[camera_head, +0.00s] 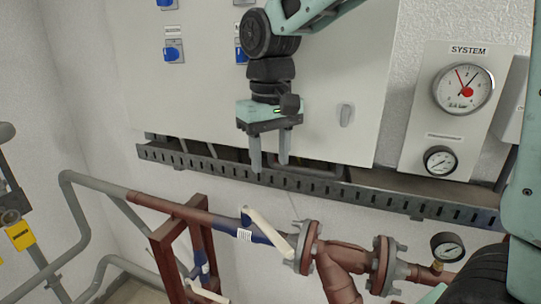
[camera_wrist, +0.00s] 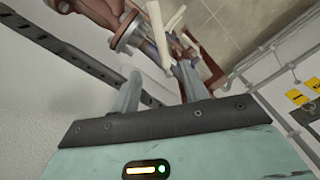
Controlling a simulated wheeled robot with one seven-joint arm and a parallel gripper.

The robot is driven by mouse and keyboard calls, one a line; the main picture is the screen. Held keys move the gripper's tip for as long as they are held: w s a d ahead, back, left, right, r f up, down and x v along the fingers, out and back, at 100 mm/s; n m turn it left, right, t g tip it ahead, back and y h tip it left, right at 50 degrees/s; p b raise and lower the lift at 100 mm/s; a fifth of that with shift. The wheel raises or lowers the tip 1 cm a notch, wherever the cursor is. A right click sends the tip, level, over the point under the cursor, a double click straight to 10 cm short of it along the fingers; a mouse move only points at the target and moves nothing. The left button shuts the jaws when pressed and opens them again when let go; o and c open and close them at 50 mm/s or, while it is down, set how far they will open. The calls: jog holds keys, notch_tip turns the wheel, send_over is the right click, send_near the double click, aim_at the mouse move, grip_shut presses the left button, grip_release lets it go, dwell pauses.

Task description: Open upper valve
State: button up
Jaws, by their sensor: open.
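The upper valve (camera_head: 252,232) is a blue body on the reddish-brown pipe, with a long off-white lever (camera_head: 268,232) slanting down to the right toward a flange. In the wrist view, the nearer off-white lever (camera_wrist: 158,36) is probably the same one, beyond my fingertips. My gripper (camera_head: 270,162) is open and empty, pointing down in front of the cabinet and the slotted tray. In the picture it hangs above the upper valve, apart from it. Both fingers also show in the wrist view (camera_wrist: 158,74).
A lower valve with an off-white lever (camera_head: 206,291) sits below left on the brown frame (camera_head: 166,250). A flange (camera_head: 306,247) and a small gauge (camera_head: 447,247) stand to the right. The slotted cable tray (camera_head: 330,189) runs along the wall behind my gripper.

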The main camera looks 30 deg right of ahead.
aim_at(264, 227)
jog(key=shift+r, duration=0.25)
jog(key=c, duration=0.4)
jog(key=shift+a+f+n, duration=0.15)
jog(key=shift+f+n, duration=0.1)
jog(key=shift+n, duration=0.05)
grip_shut()
jog(key=a+f+n+h+b, duration=0.3)
jog(key=a+f+n+b, duration=0.5)
jog(key=n, duration=0.9)
jog(key=d+f+p, duration=0.2)
jog(key=d+f, duration=0.3)
jog(key=f, duration=0.3)
jog(key=shift+f+n, duration=0.3)
jog(key=shift+f, duration=0.1)
